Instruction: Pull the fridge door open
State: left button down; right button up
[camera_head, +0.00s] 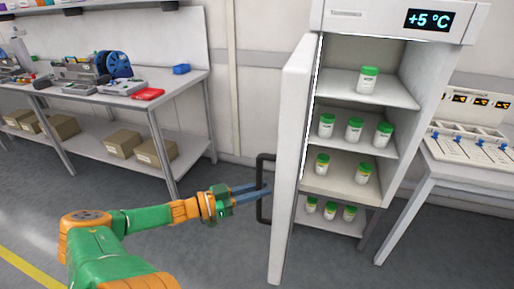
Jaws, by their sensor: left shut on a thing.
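The white fridge (420,90) stands right of centre, with a display reading +5 °C on its top. Its door (292,150) stands open, swung out toward me, and shows nearly edge-on. Shelves inside hold several white jars with green lids (354,128). A dark vertical bar handle (261,188) is on the door's left side. My left gripper (262,190) reaches in from the left at the handle's middle, its blue-grey fingers shut on the bar. My right gripper is not in view.
A workbench (180,85) with tools, a red box and boxes on its lower shelf stands at the back left. Another table (460,165) stands close to the fridge's right side. Grey floor (215,250) is clear in front of the door.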

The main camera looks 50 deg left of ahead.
pick_arm(q)
jog(key=shift+a+r, duration=0.1)
jog(key=shift+r, duration=0.05)
jog(key=c, duration=0.9)
grip_release()
jog(key=shift+w, duration=0.1)
jog(key=shift+o, duration=0.7)
jog(key=shift+w, duration=0.1)
jog(key=p+v, duration=0.2)
jog(key=v, duration=0.5)
